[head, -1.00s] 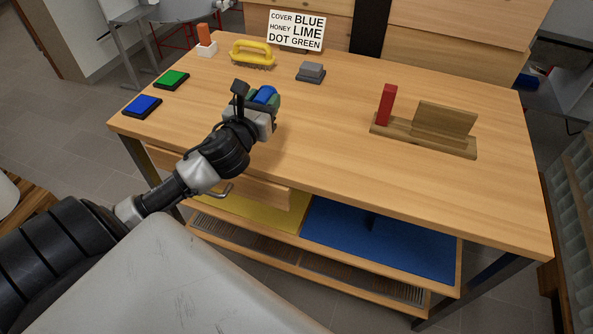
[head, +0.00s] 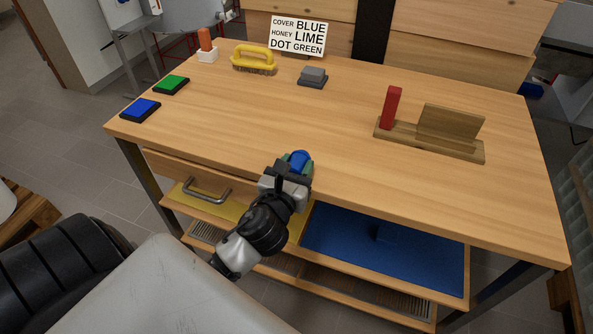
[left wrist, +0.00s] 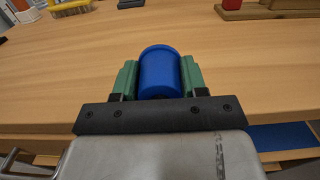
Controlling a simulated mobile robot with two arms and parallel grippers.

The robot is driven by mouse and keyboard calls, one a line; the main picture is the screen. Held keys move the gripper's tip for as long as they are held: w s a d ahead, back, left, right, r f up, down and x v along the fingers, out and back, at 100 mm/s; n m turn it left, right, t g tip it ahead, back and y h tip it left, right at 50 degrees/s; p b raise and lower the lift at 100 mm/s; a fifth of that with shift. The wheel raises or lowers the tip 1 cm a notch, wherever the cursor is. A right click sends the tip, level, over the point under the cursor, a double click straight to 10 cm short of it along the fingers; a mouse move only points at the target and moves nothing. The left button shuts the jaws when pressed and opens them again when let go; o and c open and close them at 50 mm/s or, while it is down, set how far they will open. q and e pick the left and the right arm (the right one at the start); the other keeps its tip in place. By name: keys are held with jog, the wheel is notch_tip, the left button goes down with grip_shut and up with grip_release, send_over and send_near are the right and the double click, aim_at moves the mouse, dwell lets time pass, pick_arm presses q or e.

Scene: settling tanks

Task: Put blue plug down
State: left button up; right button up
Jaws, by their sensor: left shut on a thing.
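The blue plug (head: 300,160) is a short blue cylinder held by my left gripper (head: 295,166) at the front edge of the wooden table (head: 370,185). In the left wrist view the blue plug (left wrist: 160,72) sits between the two green finger pads of my left gripper (left wrist: 160,80), which touch it on both sides. I cannot tell whether the plug touches the tabletop. My right gripper is not in view.
A blue pad (head: 140,110) and a green pad (head: 171,85) lie at the left. A yellow brush (head: 254,58), orange-and-white object (head: 206,46), grey block (head: 313,76) and sign (head: 297,35) stand at the back. A wooden holder (head: 450,130) with a red block (head: 391,107) is right. The table's middle is clear.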

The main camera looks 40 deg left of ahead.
pick_arm(q)
jog(key=shift+f, duration=0.15)
jog(key=shift+f, duration=0.1)
jog(key=o, duration=1.2)
